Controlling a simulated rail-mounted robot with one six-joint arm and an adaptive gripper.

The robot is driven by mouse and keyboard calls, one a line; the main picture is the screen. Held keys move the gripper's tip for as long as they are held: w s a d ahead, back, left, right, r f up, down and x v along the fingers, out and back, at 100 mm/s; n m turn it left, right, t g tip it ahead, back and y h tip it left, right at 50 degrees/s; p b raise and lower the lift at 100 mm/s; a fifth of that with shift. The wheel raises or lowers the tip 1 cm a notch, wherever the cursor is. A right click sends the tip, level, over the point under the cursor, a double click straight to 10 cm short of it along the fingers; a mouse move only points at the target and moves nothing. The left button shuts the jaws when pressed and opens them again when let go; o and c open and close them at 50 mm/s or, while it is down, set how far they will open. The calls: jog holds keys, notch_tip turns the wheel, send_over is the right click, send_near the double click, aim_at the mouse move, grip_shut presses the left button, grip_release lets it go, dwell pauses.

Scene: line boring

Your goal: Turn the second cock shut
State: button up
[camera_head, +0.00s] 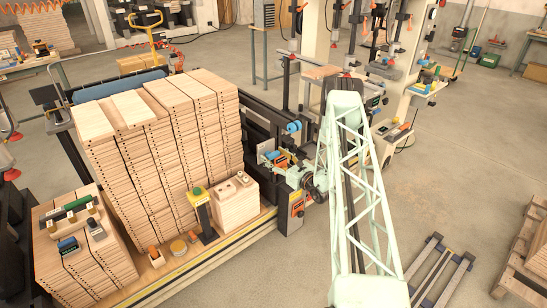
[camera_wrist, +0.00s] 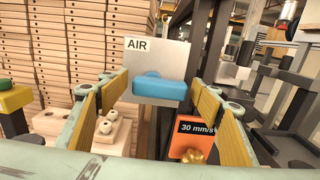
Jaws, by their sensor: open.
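A blue cock handle (camera_wrist: 160,88) lies roughly level across a pale plate (camera_wrist: 172,56) marked AIR in the wrist view. My gripper (camera_wrist: 160,92) is open, with one yellow-padded finger on each side of the handle. The fingers appear apart from the handle; how far they reach in depth is hard to tell. Nothing is held between them. In the head view my gripper (camera_head: 308,183) is at the machine's right end, partly hidden by my arm. I cannot tell from these frames which cock counts as second.
An orange box (camera_wrist: 192,140) marked 30 mm/s, with a brass knob, sits below right of the handle. Stacked drilled boards (camera_head: 160,140) stand at left. A yellow-topped post (camera_head: 200,205) and a small board stack (camera_head: 236,208) stand close by. Floor at front right is partly clear.

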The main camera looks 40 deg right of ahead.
jog(key=shift+c, duration=0.5)
jog(key=c, duration=0.8)
jog(key=shift+n+b, duration=0.3)
jog(key=shift+n, duration=0.1)
jog(key=n+b, duration=0.1)
jog(key=n, duration=0.1)
jog(key=shift+r+n+b, duration=0.1)
jog(key=shift+n+b, duration=0.3)
jog(key=n+b, duration=0.1)
jog(key=n, duration=0.1)
jog(key=n+b, duration=0.1)
jog(key=n, duration=0.1)
jog(key=shift+a+r+n+b, duration=0.2)
jog(key=shift+n+b, duration=0.1)
jog(key=shift+b, duration=0.05)
jog(key=n+b, duration=0.2)
jog(key=n, duration=0.1)
jog(key=n+b, duration=0.1)
jog(key=n, duration=0.1)
jog(key=shift+a+r, duration=0.1)
jog(key=shift+a, duration=0.2)
jog(key=shift+a+r+n+b, duration=0.15)
jog(key=shift+n+b, duration=0.55)
jog(key=shift+n, duration=1.6)
